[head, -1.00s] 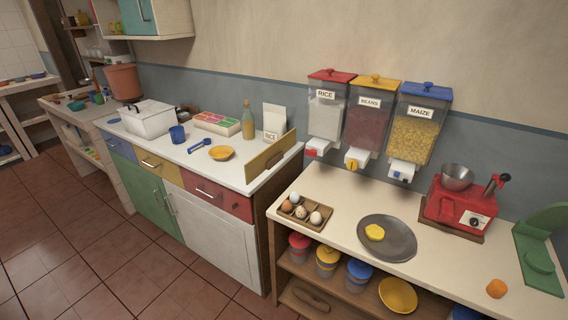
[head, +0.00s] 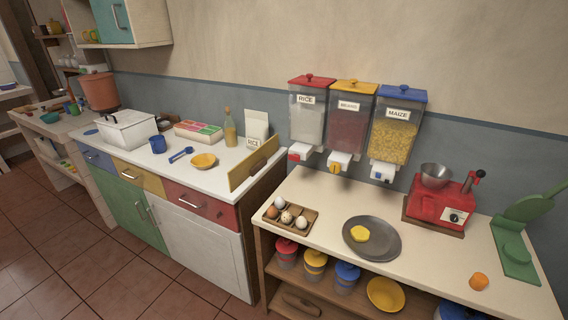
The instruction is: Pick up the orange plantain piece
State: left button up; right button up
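A small orange piece (head: 479,281), which looks like the orange plantain piece, lies on the white counter (head: 420,270) near its front edge at the lower right. A yellow piece (head: 359,234) lies on a dark round plate (head: 380,246) to its left. Neither of my grippers shows in the head view.
An egg tray (head: 290,218) is at the counter's left end. Dispensers (head: 347,125) hang above. The counter around the orange piece is clear.

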aim_at(478, 280)
jog(key=z, duration=1.8)
